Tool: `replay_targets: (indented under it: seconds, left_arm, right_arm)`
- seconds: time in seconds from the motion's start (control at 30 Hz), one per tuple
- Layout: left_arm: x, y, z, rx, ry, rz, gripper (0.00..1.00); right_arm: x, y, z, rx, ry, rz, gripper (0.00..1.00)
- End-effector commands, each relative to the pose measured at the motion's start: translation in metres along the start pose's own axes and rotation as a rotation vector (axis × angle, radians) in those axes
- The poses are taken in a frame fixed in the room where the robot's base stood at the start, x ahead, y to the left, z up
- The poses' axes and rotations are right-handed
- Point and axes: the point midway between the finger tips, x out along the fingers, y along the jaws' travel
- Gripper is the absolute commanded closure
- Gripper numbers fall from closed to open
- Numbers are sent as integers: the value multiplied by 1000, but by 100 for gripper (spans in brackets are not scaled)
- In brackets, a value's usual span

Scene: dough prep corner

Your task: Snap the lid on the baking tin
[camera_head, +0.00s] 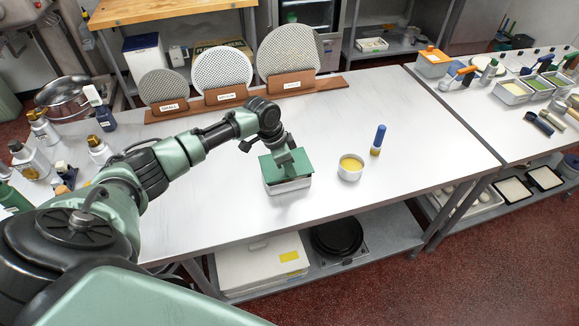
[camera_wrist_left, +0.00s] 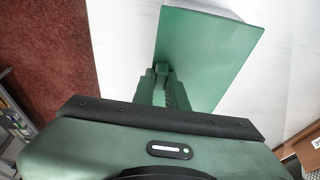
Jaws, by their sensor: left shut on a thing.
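The baking tin (camera_head: 289,187) is a small silvery rectangular tin standing on the white table near its front edge. The flat green lid (camera_head: 267,165) is over the top of the tin and looks slightly turned against it; I cannot tell whether it is seated. My left gripper (camera_head: 284,157) comes down from above and is shut on the lid. My right gripper is not in view.
A white cup with yellow contents (camera_head: 350,170) and a blue-topped bottle (camera_head: 378,140) stand right of the tin. Round perforated discs in a wooden rack (camera_head: 222,97) line the back. Bottles (camera_head: 98,148) crowd the left. The table's right part is clear.

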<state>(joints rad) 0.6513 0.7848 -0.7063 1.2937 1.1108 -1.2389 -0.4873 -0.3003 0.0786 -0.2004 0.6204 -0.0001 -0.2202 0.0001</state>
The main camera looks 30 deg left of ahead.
Motion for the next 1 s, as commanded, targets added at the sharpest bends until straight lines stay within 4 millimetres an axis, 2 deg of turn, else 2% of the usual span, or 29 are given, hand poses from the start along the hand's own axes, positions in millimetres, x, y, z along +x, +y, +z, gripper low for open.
replay_targets:
  seconds: [0.53,1.0]
  left_arm:
    - [11,0,4,0,-1,1,100]
    - [13,2,6,0,-8,5,100]
  right_arm:
    - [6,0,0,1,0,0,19]
    - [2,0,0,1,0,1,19]
